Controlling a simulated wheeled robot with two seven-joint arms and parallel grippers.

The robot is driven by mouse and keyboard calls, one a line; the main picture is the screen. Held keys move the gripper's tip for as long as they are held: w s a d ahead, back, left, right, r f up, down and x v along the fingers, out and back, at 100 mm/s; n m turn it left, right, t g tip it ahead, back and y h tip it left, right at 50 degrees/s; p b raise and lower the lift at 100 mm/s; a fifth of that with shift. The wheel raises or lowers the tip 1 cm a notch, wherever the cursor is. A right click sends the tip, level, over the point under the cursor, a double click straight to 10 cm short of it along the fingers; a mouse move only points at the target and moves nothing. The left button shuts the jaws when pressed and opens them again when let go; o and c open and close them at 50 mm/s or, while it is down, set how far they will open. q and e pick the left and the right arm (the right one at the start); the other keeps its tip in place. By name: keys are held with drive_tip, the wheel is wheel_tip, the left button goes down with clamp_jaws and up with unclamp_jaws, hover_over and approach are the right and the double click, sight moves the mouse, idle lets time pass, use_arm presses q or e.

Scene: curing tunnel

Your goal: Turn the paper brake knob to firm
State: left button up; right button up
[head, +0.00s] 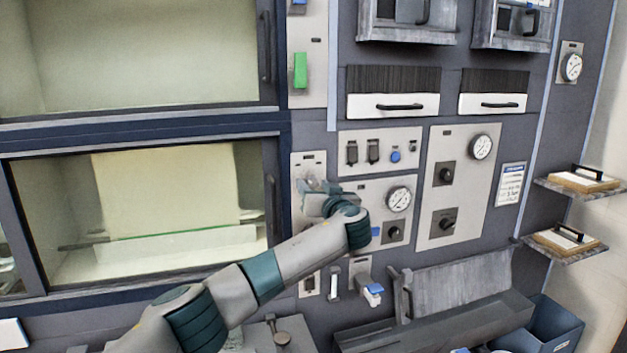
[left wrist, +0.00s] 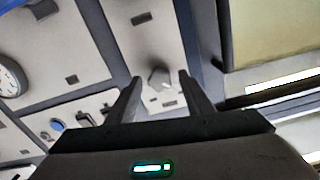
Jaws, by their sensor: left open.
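In the head view my left gripper (head: 315,188) is in front of the narrow panel (head: 308,165) beside the lower window and hides the knob. The labels are too small to read, so I cannot tell the knob's setting or confirm it is the paper brake.
Right of the gripper are a gauge (head: 398,199), a dark knob (head: 393,233) and a panel with two dark knobs (head: 446,174). Switches (head: 373,150) sit above. A blue-tipped lever (head: 373,289) and a grey tray (head: 455,285) stick out below. The lower window (head: 165,200) is left.

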use_arm(q)
drive_tip(key=shift+w+a, duration=0.15)
drive_tip(key=shift+w, duration=0.3)
drive_tip(key=c, duration=1)
drive_tip(key=shift+c, duration=0.2)
